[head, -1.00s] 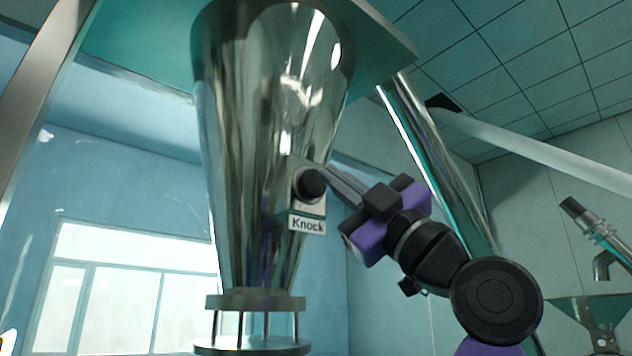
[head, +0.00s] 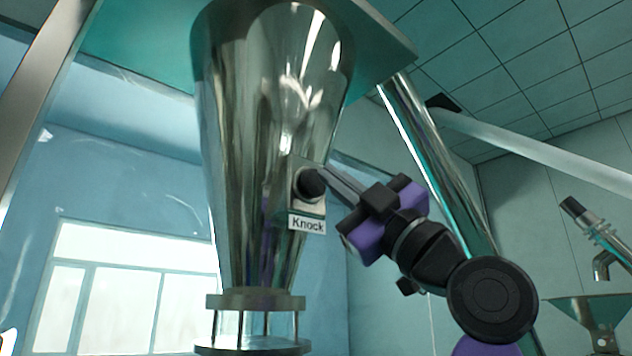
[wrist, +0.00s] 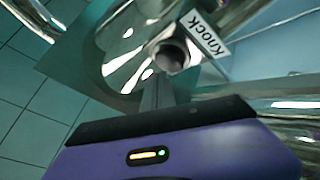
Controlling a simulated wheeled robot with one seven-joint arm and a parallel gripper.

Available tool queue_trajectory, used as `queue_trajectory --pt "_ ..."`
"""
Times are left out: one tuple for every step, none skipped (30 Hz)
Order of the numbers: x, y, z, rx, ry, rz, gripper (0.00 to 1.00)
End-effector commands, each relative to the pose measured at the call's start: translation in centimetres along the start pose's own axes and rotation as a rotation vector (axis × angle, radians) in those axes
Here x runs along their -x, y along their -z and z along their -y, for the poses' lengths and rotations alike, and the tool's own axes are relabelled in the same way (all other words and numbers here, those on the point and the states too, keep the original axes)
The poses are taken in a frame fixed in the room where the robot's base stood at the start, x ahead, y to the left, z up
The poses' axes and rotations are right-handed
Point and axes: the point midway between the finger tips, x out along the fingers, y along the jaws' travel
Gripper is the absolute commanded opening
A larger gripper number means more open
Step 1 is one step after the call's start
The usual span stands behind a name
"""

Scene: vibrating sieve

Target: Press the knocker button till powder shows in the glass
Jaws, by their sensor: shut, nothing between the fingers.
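The black round knocker button (head: 309,183) sits on a small metal box on the right side of the shiny steel hopper (head: 255,130), above a white "Knock" label (head: 307,224). My gripper (head: 325,174) is shut, and its tips are at the button's right edge in the head view; they look in contact or very close. In the wrist view the button (wrist: 171,57) is just beyond the shut fingers (wrist: 157,90). The glass section (head: 255,325) is below the hopper between two metal rings. It looks clear, with no powder visible in the part shown.
A steel post (head: 430,150) runs diagonally behind my gripper. A flat plate (head: 385,35) spans above the hopper. A pipe (head: 597,235) and a funnel (head: 590,310) are at the far right. The space left of the hopper is open toward a window (head: 125,290).

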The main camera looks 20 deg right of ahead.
Motion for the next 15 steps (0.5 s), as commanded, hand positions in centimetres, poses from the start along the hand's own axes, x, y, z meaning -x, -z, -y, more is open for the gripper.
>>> queue_trajectory --pt "-0.08 -0.11 0.12 0.001 0.0 0.0 0.0" --pt "-0.16 -0.16 0.18 0.001 0.0 0.0 0.0" --pt "-0.25 -0.23 0.24 0.001 0.001 0.0 0.0" --pt "-0.3 -0.28 0.26 0.0 0.001 0.001 0.0" --pt "-0.34 -0.31 0.28 0.0 0.001 0.001 0.0" --pt "-0.37 -0.32 0.27 0.0 0.001 0.001 0.0" --pt "-0.38 -0.31 0.26 0.0 0.0 0.001 0.0" --pt "-0.38 -0.3 0.26 0.0 0.0 0.0 0.0" --pt "-0.38 -0.29 0.25 0.0 0.0 0.0 0.0" --pt "-0.38 -0.29 0.26 0.0 0.0 0.0 0.0" --pt "-0.38 -0.29 0.26 0.0 0.0 0.0 0.0" --pt "-0.38 -0.28 0.26 0.0 0.0 0.0 0.0" --pt "-0.38 -0.28 0.26 0.0 0.0 0.0 0.0" --pt "-0.38 -0.28 0.26 0.0 0.0 0.0 0.0" --pt "-0.39 -0.29 0.26 0.0 0.0 0.0 0.0"
